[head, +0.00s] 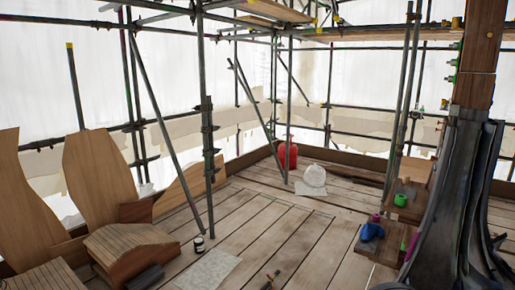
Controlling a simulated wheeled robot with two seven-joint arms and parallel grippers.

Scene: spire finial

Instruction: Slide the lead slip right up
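A square wooden post (478,60) stands at the right edge of the head view. Dark grey, ribbed metal-looking sheeting (462,205) flares out below it and wraps its lower part; this looks like the lead, but I cannot tell which part is the slip. The top of the sheeting meets the wood, and its foot runs out of the frame. Neither of my grippers shows.
A low wooden bench (385,243) with a blue item (371,232) stands left of the sheeting, and a green cup (400,200) sits behind. Scaffold poles (207,120) rise from the plank floor (290,235). A red container (288,155) and white sack (314,175) stand behind. Mid-floor is mostly clear.

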